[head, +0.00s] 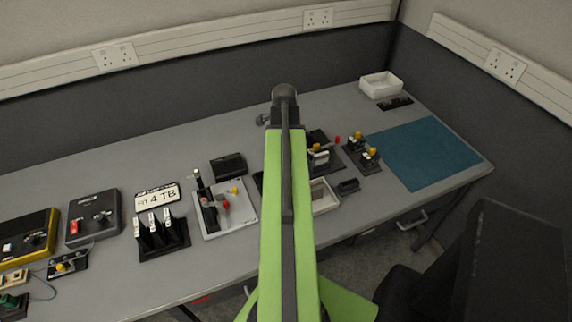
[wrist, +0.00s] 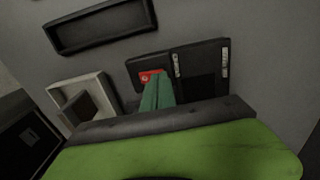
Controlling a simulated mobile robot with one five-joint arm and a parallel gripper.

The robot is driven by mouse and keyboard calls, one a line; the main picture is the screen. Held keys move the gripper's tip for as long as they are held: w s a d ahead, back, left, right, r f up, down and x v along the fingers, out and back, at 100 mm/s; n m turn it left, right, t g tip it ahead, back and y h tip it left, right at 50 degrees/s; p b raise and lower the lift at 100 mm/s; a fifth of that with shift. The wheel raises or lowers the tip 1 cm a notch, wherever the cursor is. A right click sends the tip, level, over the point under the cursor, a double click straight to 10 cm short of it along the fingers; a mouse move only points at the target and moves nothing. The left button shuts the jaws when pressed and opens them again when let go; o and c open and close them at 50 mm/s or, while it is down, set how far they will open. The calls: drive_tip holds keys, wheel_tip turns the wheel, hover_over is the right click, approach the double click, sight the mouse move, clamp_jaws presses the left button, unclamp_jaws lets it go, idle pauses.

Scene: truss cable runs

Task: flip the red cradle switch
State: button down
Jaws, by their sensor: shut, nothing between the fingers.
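In the wrist view a flat dark unit (wrist: 205,62) carries a red switch (wrist: 146,76) with a pale round mark at its left end. Pale labelled strips show on the unit to the right. My gripper (wrist: 155,84) is shut and empty, its green fingertips overlapping the red switch in the picture and hiding part of it. I cannot tell whether they touch it. In the head view my arm hides the gripper, and I cannot pick out this unit for sure.
In the head view a box with another red rocker (head: 74,227) stands at the left. A blue mat (head: 425,152) lies clear at the right.

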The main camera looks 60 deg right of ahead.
drive_tip(key=shift+f+b, duration=0.5)
drive_tip(key=shift+f, duration=0.05)
drive_tip(key=shift+r, duration=0.1)
wheel_tip(320, 180, up, 7)
drive_tip(key=p, duration=0.7)
idle(0.4)
